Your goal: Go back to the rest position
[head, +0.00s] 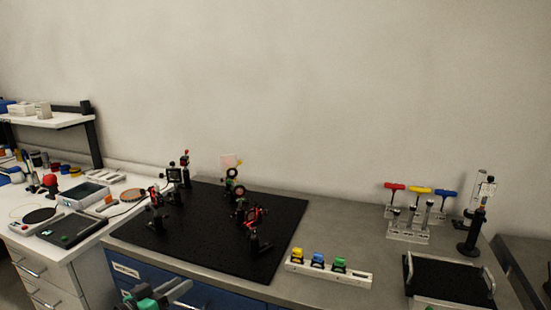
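My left gripper (172,292) shows at the bottom edge of the head view, left of centre. It is in front of the blue drawer fronts of the bench, and most of its arm is cut off by the frame. Dark, grey and green parts of it show. The gap between its fingers cannot be made out, and I see nothing clearly held. My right gripper is not in view.
A black optical breadboard (282,222) with several mounts lies on the grey bench (330,222). A white holder (303,268) with blue, yellow and green parts stands right of it. Hex keys (420,190) stand in a rack, near a black-matted tray (450,278). A white side bench is left.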

